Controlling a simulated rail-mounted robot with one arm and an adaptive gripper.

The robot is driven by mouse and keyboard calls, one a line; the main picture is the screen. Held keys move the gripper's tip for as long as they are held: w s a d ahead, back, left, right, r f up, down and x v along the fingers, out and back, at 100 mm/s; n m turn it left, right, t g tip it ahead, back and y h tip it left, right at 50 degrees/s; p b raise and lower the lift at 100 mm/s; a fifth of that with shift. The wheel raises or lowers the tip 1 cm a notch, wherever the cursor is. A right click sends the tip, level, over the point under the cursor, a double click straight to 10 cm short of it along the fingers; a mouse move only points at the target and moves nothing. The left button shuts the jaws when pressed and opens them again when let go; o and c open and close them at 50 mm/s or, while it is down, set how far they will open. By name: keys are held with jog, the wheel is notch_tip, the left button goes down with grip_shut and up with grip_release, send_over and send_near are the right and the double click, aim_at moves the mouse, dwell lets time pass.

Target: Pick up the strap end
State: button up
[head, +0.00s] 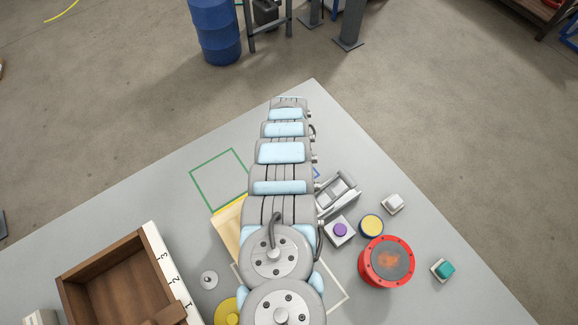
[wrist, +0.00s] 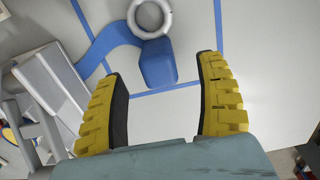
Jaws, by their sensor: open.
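The strap end is a blue block (wrist: 158,64) in the wrist view, lying on the pale surface just beyond the space between my fingertips. The block seems a little beyond the fingertips; the exact gap is hard to tell. In the head view my arm hides the gripper and the strap end.
A white ring (wrist: 150,17) lies against the block's far side. Blue lines mark the surface. A grey stepped fixture (wrist: 52,85) stands close to the left finger. In the head view, a purple-buttoned box (head: 340,231), a red flanged drum (head: 386,262) and a wooden crate (head: 105,259) occupy the table.

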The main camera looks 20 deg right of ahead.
jog(key=shift+s+f+b, duration=0.15)
jog(key=shift+f+b, duration=1.65)
jog(key=shift+f, duration=1.25)
jog(key=shift+r, duration=0.1)
grip_shut()
